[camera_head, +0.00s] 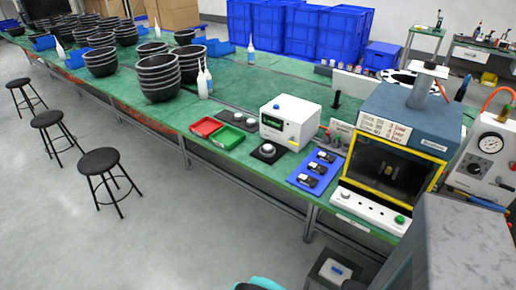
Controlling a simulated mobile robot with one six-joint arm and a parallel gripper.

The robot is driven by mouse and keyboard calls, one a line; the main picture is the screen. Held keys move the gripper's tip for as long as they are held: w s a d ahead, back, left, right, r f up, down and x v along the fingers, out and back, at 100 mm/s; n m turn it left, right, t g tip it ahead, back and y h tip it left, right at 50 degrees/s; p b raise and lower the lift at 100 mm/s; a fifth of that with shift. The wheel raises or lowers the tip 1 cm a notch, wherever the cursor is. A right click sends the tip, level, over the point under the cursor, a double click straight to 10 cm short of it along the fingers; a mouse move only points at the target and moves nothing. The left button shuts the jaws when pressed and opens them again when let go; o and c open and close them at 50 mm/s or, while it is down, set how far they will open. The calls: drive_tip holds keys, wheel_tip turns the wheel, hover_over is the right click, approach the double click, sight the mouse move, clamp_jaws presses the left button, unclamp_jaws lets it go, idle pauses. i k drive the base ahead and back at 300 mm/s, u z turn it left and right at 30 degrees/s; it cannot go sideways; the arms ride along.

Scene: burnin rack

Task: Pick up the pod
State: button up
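Several small black devices with pale parts (316,168) lie in a row on a blue mat (301,184) on the green workbench, left of the burn-in machine. They may be the pods, but they are too small to tell for sure. A round silver piece (267,149) sits on a black square pad just left of the mat. The machine (410,125) has a blue-grey top, a yellow-framed dark window and a white front panel with a green button. Something small and yellowish shows dimly behind the window. My gripper is not in view.
A white instrument box (290,121) stands behind the pad, with red (205,126) and green (228,137) trays to its left. Stacked black bowls (158,77) and bottles stand further left. A gauge panel (487,150) is at the right.

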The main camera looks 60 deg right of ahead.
sight(267, 149)
drive_tip(key=i, duration=0.85)
drive_tip(key=z, duration=0.05)
